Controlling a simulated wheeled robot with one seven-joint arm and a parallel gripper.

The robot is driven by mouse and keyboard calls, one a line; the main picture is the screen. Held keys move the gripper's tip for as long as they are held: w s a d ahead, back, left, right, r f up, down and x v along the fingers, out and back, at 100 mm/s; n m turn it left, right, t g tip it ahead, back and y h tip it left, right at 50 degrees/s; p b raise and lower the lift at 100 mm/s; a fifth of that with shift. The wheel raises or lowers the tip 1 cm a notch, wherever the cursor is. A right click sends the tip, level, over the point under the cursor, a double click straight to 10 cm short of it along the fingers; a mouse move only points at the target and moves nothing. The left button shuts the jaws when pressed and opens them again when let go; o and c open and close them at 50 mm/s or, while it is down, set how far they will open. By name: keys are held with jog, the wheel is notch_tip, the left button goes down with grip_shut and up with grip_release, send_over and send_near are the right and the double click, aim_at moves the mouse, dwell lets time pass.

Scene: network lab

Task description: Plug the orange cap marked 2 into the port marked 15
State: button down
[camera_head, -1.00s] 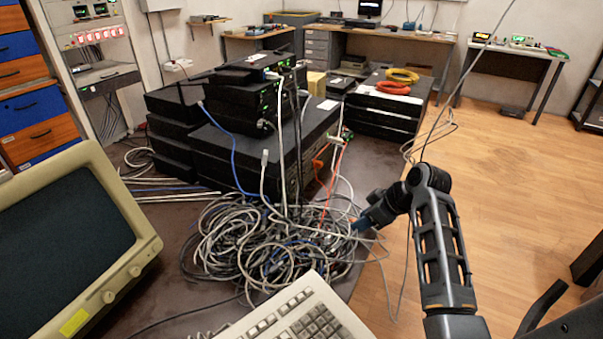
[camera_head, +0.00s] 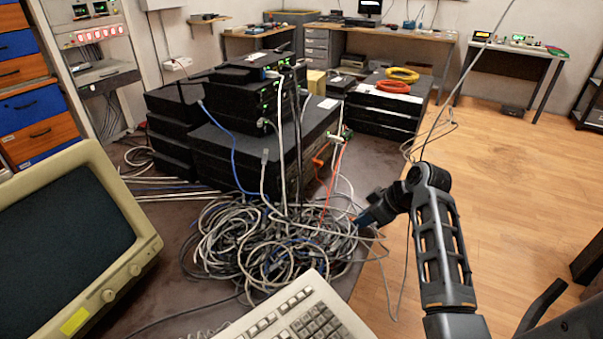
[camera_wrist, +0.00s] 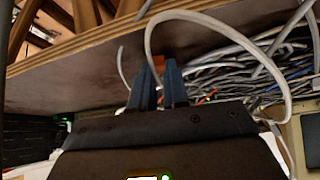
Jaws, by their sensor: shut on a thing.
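My gripper (camera_head: 362,220) is low at the right edge of the cable heap in the head view. In the wrist view its two blue fingers (camera_wrist: 159,88) are close together, with a small orange piece (camera_wrist: 158,63) between their tips. This looks like the orange cap; its number cannot be read. Another orange piece (camera_head: 318,163) shows beside the black device stack (camera_head: 290,150) in the head view, apart from my gripper. The stack's port side is seen at a steep angle. No port number, including 15, can be read.
A tangled cable heap (camera_head: 245,240) covers the table in front of the stack. A keyboard (camera_head: 305,315) and an old monitor (camera_head: 70,240) stand nearer. A pale cable (camera_wrist: 215,20) loops past my fingers in the wrist view. Open wooden floor (camera_head: 500,190) lies to the right.

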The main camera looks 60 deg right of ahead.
jog(key=shift+r, duration=0.1)
jog(key=shift+r+p, duration=2.45)
jog(key=c, duration=1.7)
grip_release()
grip_shut()
jog(key=shift+w, duration=0.1)
